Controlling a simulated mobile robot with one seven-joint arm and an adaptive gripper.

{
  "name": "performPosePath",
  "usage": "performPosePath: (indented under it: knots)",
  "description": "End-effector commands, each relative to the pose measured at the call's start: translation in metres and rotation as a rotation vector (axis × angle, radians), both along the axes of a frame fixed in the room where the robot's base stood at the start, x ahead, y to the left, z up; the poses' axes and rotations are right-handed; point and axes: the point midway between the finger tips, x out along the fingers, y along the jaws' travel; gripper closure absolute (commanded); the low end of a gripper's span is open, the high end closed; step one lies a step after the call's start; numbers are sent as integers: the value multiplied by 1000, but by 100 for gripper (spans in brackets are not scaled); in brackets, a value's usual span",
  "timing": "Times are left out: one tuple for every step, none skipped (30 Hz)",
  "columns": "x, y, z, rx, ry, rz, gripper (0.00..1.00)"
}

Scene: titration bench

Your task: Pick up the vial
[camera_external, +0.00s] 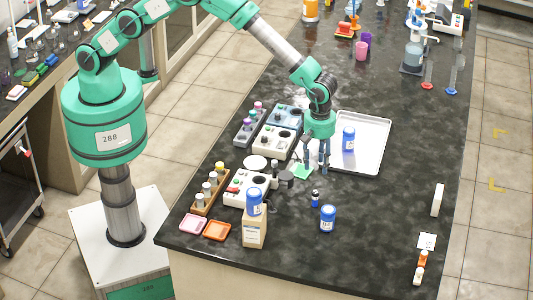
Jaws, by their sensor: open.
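A small dark blue vial (315,199) with a pale band stands upright on the black bench, in front of my gripper. My gripper (317,166) points down with its fingers apart and nothing visible between them. It is over the left edge of the white tray (372,160), a little behind the small vial and apart from it. Other vials stand in a wooden rack (199,207) at the left and in a grey rack (243,134) behind it. The picture does not show which vial is meant.
A blue-labelled jar (348,140) stands on the tray and another jar (328,218) in front. A third jar (253,201) sits on a tan box (254,231). White instruments (247,187) stand left of my gripper. The bench's right front is mostly clear.

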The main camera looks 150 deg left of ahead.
Motion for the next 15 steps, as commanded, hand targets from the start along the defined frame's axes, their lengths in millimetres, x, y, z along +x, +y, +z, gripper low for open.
performPosePath:
  knots:
    - [0,0,0,0,0,0,57]
    - [0,0,0,0,0,0,57]
    - [0,0,0,0,0,-1,57]
    - [0,0,0,0,0,-1,57]
    - [0,0,0,0,0,-1,57]
    - [0,0,0,0,0,-1,57]
    - [0,0,0,0,0,-2,57]
    - [0,-1,0,0,0,-2,57]
    - [0,-1,-1,0,0,-2,57]
    - [0,-1,-2,0,0,-2,57]
    - [0,-1,-4,-1,0,-2,57]
    - [0,-1,-6,-1,1,-2,57]
    - [0,-1,-9,-1,1,-2,57]
    - [0,-1,-11,-2,2,-2,57]
    - [0,-1,-15,-1,2,-2,57]
